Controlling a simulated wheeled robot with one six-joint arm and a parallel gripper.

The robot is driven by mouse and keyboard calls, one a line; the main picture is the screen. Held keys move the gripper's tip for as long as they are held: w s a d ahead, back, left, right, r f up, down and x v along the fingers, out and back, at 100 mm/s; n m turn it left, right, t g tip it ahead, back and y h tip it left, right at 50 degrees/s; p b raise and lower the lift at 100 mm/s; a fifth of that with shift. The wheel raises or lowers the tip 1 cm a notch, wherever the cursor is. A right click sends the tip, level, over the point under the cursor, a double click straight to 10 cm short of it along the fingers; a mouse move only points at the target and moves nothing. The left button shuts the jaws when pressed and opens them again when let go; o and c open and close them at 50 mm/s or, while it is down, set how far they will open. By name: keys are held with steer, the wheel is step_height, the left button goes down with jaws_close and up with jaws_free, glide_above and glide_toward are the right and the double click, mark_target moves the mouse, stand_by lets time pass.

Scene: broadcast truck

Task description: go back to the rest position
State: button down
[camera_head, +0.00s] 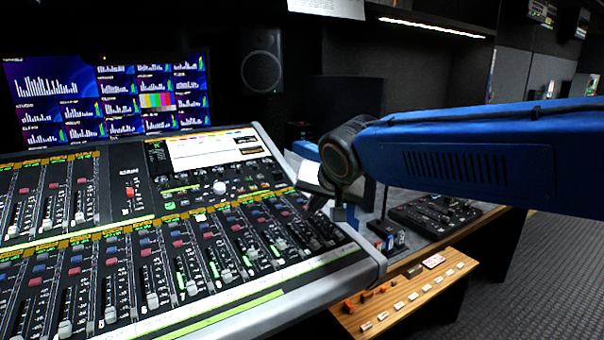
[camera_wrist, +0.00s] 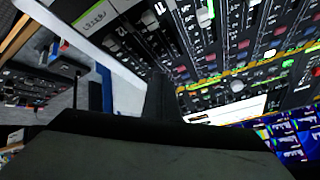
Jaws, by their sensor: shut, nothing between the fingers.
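My gripper (camera_head: 340,212) hangs at the end of my blue arm, near the right edge of the mixing console (camera_head: 372,262). In the head view it is small and dark, and its fingers are closed with nothing visible between them. In the wrist view my gripper (camera_wrist: 160,92) shows as a dark shape over the console, which appears tilted there. Faders and knobs lie around and beyond it. I cannot tell whether the fingertips touch the console. My arm stretches in from the right of the head view.
A wooden strip (camera_head: 405,296) with small switches runs along the desk's front edge. A small black control panel (camera_head: 435,214) sits right of the console. Monitor screens (camera_head: 110,100) and a speaker (camera_head: 261,62) stand behind. Open floor (camera_head: 530,280) is at the right.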

steer(key=shift+g+h, duration=0.3)
steer(key=shift+h, duration=0.3)
steer(key=s+d, duration=0.1)
steer(key=d, duration=0.2)
steer(key=s+d+f, duration=0.1)
steer(key=s+d, duration=0.1)
steer(key=d, duration=0.1)
steer(key=s+d+f, duration=0.1)
steer(key=d, duration=0.2)
steer(key=shift+s+d+f, duration=0.2)
steer(key=shift+d+f, duration=0.05)
steer(key=shift+d, duration=0.05)
steer(key=s+d+f+g, duration=0.1)
steer(key=s+d+f, duration=0.3)
steer(key=s, duration=0.3)
steer(key=s+d+f+n+g+h, duration=0.1)
steer(key=s+d+f, duration=0.4)
steer(key=s+d, duration=0.2)
steer(key=s+d+f, duration=0.4)
steer(key=s+d, duration=0.1)
steer(key=s, duration=0.3)
steer(key=shift+s+d+f+g, duration=0.15)
steer(key=shift+d+f+g, duration=0.2)
steer(key=shift+d+g, duration=0.05)
